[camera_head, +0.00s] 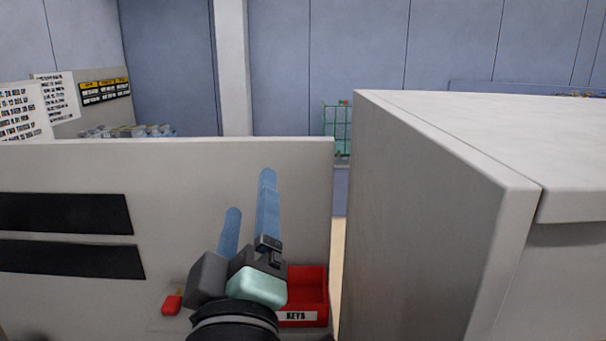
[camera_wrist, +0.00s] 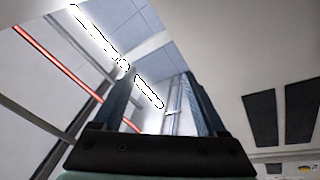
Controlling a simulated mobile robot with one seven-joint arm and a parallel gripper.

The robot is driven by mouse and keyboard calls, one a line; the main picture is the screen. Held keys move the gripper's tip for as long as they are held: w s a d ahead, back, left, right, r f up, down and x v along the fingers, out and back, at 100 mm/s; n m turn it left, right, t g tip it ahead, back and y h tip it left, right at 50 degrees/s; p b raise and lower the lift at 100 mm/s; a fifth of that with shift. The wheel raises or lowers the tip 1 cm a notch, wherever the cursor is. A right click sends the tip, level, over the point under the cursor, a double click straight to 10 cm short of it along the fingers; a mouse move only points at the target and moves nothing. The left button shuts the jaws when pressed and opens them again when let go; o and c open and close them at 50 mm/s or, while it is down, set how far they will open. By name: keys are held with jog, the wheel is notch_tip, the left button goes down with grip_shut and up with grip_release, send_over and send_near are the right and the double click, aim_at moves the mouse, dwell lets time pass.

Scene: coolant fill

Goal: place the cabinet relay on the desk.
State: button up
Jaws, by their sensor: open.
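My gripper (camera_head: 250,192) points upward in front of a pale panel in the head view, its two blue fingers apart. In the wrist view its fingers (camera_wrist: 160,100) are spread with nothing held between them, facing the ceiling. I cannot make out the cabinet relay in either view. A small red object (camera_head: 172,303) lies low to the left of my gripper; I cannot tell what it is. I cannot clearly identify the desk.
A pale panel (camera_head: 200,180) with two black slots stands behind my gripper. A red KEYS bin (camera_head: 300,317) sits low beside it, partly hidden by my gripper. A large pale cabinet (camera_head: 430,200) fills the right. A green wire rack (camera_head: 336,128) stands farther back, beyond a narrow gap.

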jog(key=s+d+r+m+t, duration=0.3)
jog(key=s+r+m, duration=0.2)
jog(key=r, duration=0.4)
jog(key=s+d+r+m+t+h, duration=0.1)
jog(key=s+d+r+m+t, duration=0.2)
jog(key=r, duration=0.6)
jog(key=s+m, duration=0.2)
jog(key=m, duration=0.1)
jog(key=shift+s, duration=0.25)
jog(key=shift+f+b, duration=0.3)
jog(key=shift+b, duration=0.05)
jog(key=shift+a, duration=0.1)
